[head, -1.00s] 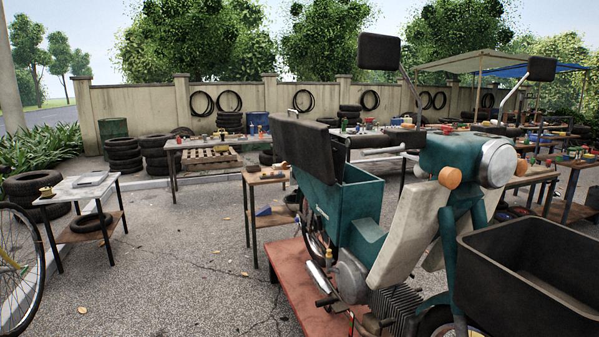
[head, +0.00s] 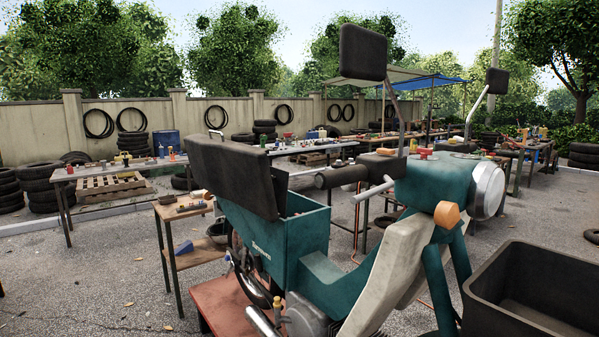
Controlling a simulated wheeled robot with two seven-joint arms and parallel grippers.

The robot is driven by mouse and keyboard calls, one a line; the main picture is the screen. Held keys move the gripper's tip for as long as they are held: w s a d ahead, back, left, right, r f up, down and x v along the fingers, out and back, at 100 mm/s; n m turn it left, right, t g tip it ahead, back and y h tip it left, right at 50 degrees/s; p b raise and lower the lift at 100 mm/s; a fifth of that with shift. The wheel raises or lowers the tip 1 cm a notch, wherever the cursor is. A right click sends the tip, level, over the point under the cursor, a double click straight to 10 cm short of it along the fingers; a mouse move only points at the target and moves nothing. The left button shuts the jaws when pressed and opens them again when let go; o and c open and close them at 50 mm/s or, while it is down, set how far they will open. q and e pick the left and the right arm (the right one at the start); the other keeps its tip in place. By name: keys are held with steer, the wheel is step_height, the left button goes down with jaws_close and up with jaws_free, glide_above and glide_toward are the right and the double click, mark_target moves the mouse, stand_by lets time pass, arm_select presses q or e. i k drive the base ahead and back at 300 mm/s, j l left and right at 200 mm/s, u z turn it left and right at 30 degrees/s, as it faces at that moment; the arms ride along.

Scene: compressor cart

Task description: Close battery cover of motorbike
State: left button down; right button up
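The teal motorbike (head: 345,275) stands on a low red platform in front of me, its headlamp and handlebar to the right. Its black battery cover, which looks like the seat-like lid (head: 236,178), is raised and tilted up over the teal box (head: 285,240) under it. The box is open at the top, and its inside is mostly hidden. Neither of my grippers is in the head view.
A black open bin (head: 535,290) is close at the lower right. A small wooden table (head: 190,209) stands left of the motorbike. Long work tables with small items stand behind. Clear asphalt (head: 90,270) lies at the left.

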mark_target(280, 177)
steer(key=i+j+z, duration=0.45)
steer(key=j, duration=0.15)
steer(key=i+j+z, duration=0.3)
steer(key=j+z, duration=0.2)
steer(key=j, duration=0.25)
steer(key=i+j+z, duration=0.15)
steer(key=j+z, duration=0.3)
steer(key=j, duration=0.35)
steer(key=j+z, duration=0.5)
steer(key=j, duration=0.4)
steer(key=k+j+z, duration=0.1)
steer(key=j+z, duration=0.35)
steer(key=j, duration=0.4)
steer(key=k+j+z, duration=0.3)
steer(key=j+z, duration=0.2)
steer(key=j, duration=0.3)
